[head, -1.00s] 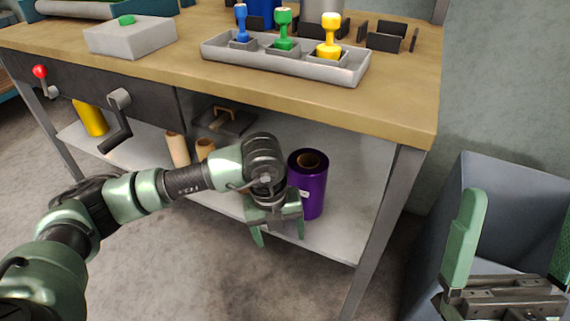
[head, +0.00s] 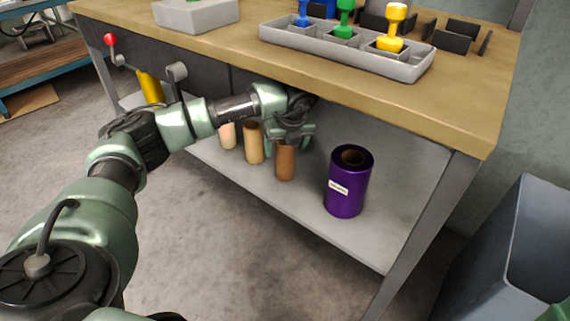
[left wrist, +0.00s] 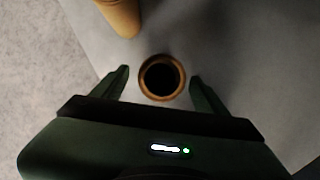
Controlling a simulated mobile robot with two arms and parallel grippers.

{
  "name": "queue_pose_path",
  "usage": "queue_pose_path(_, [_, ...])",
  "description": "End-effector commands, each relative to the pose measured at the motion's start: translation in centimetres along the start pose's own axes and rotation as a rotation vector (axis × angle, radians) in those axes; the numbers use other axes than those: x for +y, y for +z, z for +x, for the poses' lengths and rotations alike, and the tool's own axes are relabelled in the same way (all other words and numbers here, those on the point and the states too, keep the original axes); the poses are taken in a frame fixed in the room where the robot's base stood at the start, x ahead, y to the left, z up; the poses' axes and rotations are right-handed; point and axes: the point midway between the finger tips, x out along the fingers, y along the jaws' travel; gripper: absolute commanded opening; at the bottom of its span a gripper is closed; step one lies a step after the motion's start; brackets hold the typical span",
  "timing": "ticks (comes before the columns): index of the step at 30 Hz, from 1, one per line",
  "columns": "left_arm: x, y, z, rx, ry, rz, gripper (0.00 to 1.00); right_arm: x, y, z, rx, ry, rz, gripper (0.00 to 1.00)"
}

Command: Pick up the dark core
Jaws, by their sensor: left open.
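Three cardboard cores stand upright in a row on the lower shelf in the head view: a pale core (head: 228,136), a mid-tan core (head: 254,143) and the dark core (head: 285,161), the rightmost and brownest. My left gripper (head: 291,143) is open just above and around the top of the dark core. In the left wrist view, the dark core's round open top (left wrist: 162,78) lies between the tips of my open left gripper (left wrist: 160,82), with space at both sides. The mid-tan core (left wrist: 121,15) shows at the top edge there. My right gripper is out of view.
A purple foil roll (head: 347,184) stands right of the dark core on the shelf (head: 320,222). The wooden bench top (head: 340,75) overhangs my left gripper. A grey tray (head: 400,72) with coloured stamps stands on top. A grey bin (head: 520,240) is at right.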

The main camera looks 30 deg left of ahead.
Motion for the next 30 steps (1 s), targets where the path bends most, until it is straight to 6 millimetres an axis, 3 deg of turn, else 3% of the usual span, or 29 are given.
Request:
queue_pose_path(5, [0.0, 0.1, 0.9, 0.001, 0.001, 0.000, 0.74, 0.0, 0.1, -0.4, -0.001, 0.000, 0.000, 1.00])
queue_pose_path(13, [0.0, 0.0, 4.8, 0.002, 0.001, 0.000, 0.74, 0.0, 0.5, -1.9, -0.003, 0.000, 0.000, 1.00])
queue_pose_path(20, [-0.1, 0.1, 5.0, 0.000, -0.001, 0.001, 0.74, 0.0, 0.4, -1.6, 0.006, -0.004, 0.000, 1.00])
queue_pose_path(21, [-0.1, 0.1, 5.0, 0.000, -0.001, 0.001, 0.71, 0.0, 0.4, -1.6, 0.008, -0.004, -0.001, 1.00])
queue_pose_path(28, [0.0, 0.1, 5.0, 0.001, -0.001, 0.001, 0.07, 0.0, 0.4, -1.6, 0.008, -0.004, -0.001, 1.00])
queue_pose_path(30, [0.0, 0.1, 5.0, 0.000, -0.001, 0.001, 0.07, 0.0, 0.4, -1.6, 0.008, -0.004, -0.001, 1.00])
